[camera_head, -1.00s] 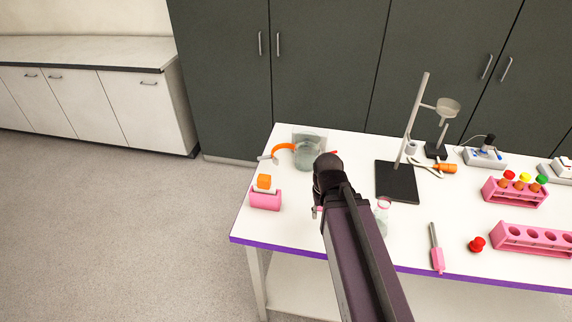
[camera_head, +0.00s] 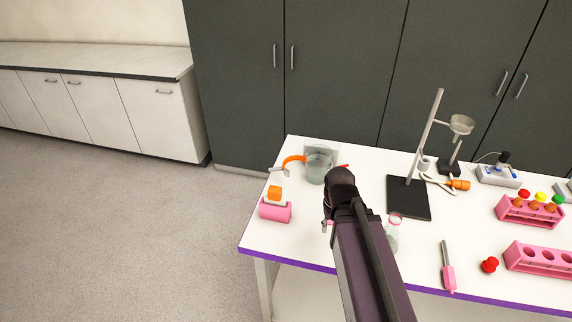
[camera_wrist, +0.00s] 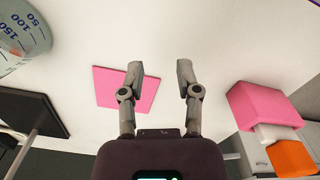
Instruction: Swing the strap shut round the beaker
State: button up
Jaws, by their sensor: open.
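The glass beaker (camera_head: 318,168) stands at the back left of the white table in the head view. The orange strap (camera_head: 294,160) curves out from the beaker's left side, with a grey tab (camera_head: 278,170) at its free end. The strap stands open, not round the beaker. A pale upright plate (camera_head: 329,150) is behind the beaker. My gripper (camera_wrist: 158,80) is open and empty in the wrist view, over the table near a flat pink square (camera_wrist: 124,90). In the head view my arm hides its fingers. Neither beaker nor strap is recognisable in the wrist view.
A glass flask (camera_head: 392,234) is right of my arm. A stand with a black base (camera_head: 408,198), a pink-handled tool (camera_head: 448,278) and pink racks (camera_head: 530,214) lie further right.

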jog(key=shift+c, duration=0.2)
jog(key=c, duration=0.4)
jog(key=shift+w+a+r, duration=0.1)
jog(key=shift+w+r, duration=0.1)
jog(key=shift+w, duration=0.15)
grip_shut()
jog(key=w+a+r+t+p, duration=0.1)
jog(key=w+a+r+p, duration=0.2)
jog(key=w, duration=0.6)
jog(key=w+a+r+n+t+p, duration=0.1)
jog(key=w+a+r+p, duration=0.3)
jog(key=w+a, duration=0.3)
jog(key=w+a+r+t+p, duration=0.2)
jog(key=w+a+r+p, duration=0.2)
jog(key=w, duration=0.8)
jog(key=shift+w+a+r+n+y, duration=0.25)
jog(key=shift+a+r, duration=0.25)
jog(key=shift+a, duration=0.5)
